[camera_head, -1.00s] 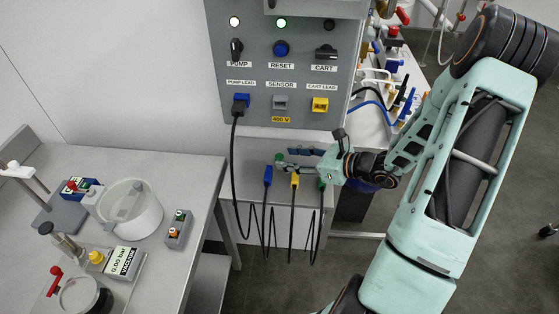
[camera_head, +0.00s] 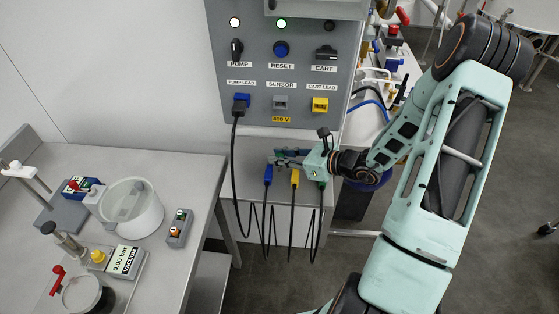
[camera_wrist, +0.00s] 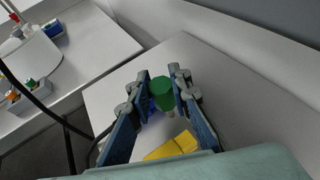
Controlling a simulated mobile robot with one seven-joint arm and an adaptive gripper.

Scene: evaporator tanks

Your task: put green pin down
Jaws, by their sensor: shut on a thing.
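My gripper (camera_head: 284,158) is over the grey shelf (camera_head: 262,146) below the control panel. In the wrist view my gripper (camera_wrist: 160,98) is shut on the green pin (camera_wrist: 163,90), a short green cylinder between the fingertips. A pale grey surface lies beyond and below it. I cannot tell whether the pin touches this surface. In the head view the fingers largely hide the pin.
A blue plug (camera_head: 268,175) and a yellow plug (camera_head: 295,178) with hanging black cables are close under my gripper. The yellow one also shows in the wrist view (camera_wrist: 172,147). The control panel (camera_head: 260,50) rises behind. A bench (camera_head: 150,165) stands left.

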